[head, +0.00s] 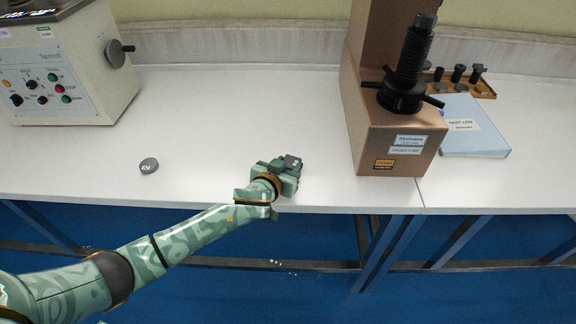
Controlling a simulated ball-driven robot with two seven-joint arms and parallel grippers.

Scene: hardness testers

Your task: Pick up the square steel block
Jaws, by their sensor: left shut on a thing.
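My left gripper (284,166) reaches in from the left over the front edge of the white bench. It is shut on a small dark grey square steel block (293,161). The fingers hide much of the block, and I cannot tell whether it touches the bench or is just above it. My right gripper is not in view.
A round grey disc (149,165) lies on the bench (225,120) to the left. A cream control box (70,70) stands at the back left. A brown tester (400,135) with a black screw stands to the right, beside a blue binder (475,128) and a wooden tray (486,90).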

